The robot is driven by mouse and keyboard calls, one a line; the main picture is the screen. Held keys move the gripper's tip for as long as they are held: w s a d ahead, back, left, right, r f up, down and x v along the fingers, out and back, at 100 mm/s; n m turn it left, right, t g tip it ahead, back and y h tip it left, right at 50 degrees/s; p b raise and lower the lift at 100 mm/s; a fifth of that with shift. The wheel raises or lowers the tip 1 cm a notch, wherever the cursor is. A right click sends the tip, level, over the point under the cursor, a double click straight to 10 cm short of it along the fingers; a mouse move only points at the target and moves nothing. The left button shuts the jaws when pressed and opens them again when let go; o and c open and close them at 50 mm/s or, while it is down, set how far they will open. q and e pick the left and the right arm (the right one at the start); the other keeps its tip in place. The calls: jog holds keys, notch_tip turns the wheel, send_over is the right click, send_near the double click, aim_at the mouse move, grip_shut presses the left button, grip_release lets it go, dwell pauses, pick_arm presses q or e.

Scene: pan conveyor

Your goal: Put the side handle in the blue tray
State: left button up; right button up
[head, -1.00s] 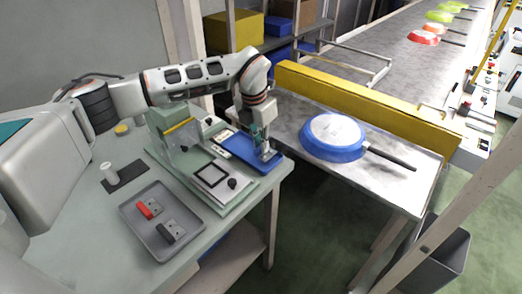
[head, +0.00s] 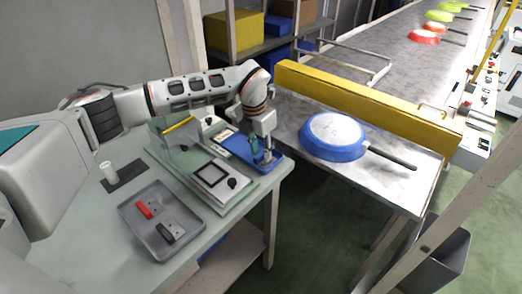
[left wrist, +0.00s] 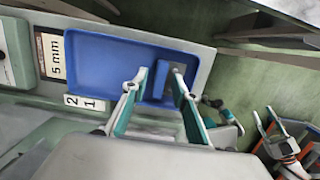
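The blue tray (head: 239,149) lies at the right end of the green workbench. It also fills the upper middle of the left wrist view (left wrist: 97,62). My left gripper (head: 267,158) points down over the right part of the tray. In the left wrist view its teal-edged fingers close in on a small dark grey-blue block, which looks like the side handle (left wrist: 164,80), low inside the tray. Whether the block touches the tray floor is hard to tell. My right gripper (left wrist: 281,143) shows partly at the right edge of the left wrist view, well away from the tray.
A grey tray (head: 188,243) with a red and a dark handle part sits at the bench front. A blue pan (head: 333,137) lies on the conveyor beside a yellow rail (head: 365,105). A gap separates bench and conveyor.

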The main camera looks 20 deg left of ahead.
aim_at(257, 157)
pick_arm(q)
notch_tip(257, 157, up, 12)
jog(key=s, duration=0.1)
jog(key=shift+s+a, duration=0.35)
jog(key=shift+r, duration=0.1)
dwell(0.3)
